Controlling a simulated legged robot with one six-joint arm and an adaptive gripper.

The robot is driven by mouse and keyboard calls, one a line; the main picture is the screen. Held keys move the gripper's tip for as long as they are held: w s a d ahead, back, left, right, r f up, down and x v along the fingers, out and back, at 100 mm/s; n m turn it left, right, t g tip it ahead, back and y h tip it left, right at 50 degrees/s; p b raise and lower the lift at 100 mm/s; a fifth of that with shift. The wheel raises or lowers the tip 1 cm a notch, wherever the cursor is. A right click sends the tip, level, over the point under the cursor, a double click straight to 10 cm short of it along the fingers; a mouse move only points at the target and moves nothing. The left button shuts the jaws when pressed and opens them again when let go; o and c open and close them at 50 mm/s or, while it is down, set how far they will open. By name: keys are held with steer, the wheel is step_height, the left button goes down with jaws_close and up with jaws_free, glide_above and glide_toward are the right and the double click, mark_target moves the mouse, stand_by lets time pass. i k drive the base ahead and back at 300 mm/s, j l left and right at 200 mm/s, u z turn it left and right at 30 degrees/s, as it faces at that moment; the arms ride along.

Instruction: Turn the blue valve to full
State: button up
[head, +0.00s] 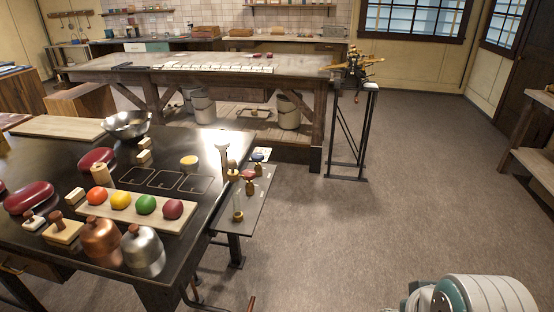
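A narrow dark side shelf (258,200) at the right edge of the near black table carries a short row of small brass fittings. The farthest has a small bluish-white top (258,156), which may be the blue valve; it is too small to read its setting. Nearer is one with a red top (249,175), and nearest a brass-based upright piece (238,203). Part of my arm shows at the bottom right, apart from the shelf. My gripper is not in view.
The black table (215,150) holds a metal bowl (127,124), a board (130,216) of coloured knobs, and copper and steel canisters. A brass device (352,68) stands on a thin stand by the long wooden bench (220,70). The floor (400,180) at right is clear.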

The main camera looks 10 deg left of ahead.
mark_target(257, 157)
steer(key=i+l, duration=0.15)
steer(key=l, duration=0.2)
steer(key=i+l+u, duration=0.15)
steer(key=l, duration=0.15)
steer(key=i+l, duration=0.1)
steer(key=l, duration=0.25)
steer(key=i+l+u, duration=0.15)
steer(key=i, duration=0.4)
steer(key=i+l+u, duration=0.15)
steer(key=i, duration=0.45)
steer(key=i+j+u, duration=0.15)
steer(key=i+j, duration=0.7)
